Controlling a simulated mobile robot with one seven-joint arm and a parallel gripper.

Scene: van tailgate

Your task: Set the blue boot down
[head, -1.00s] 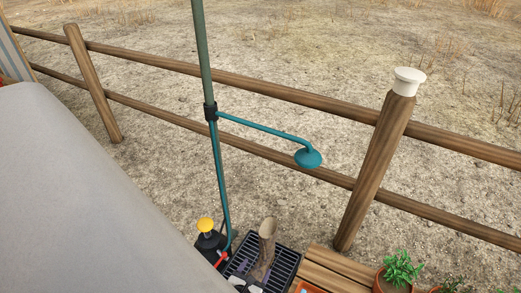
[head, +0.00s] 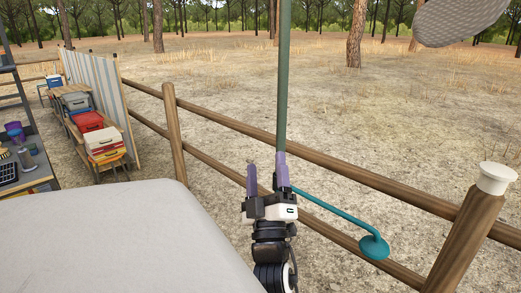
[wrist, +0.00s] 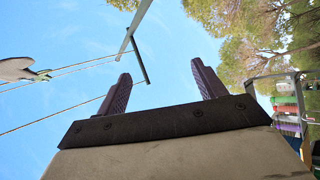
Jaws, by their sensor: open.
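My gripper (head: 267,172) is raised in front of the green pole, its two purple fingers pointing up and apart with nothing between them. In the wrist view the fingers (wrist: 163,90) are also spread and empty, against sky and trees. I see no blue boot in either current view.
The green pole (head: 283,85) carries a teal arm with a round head (head: 374,247). A wooden fence (head: 345,172) runs behind, with a white-capped post (head: 495,178) at right. Hive boxes (head: 103,143) stand at left. A grey shape (head: 458,22) hangs at top right.

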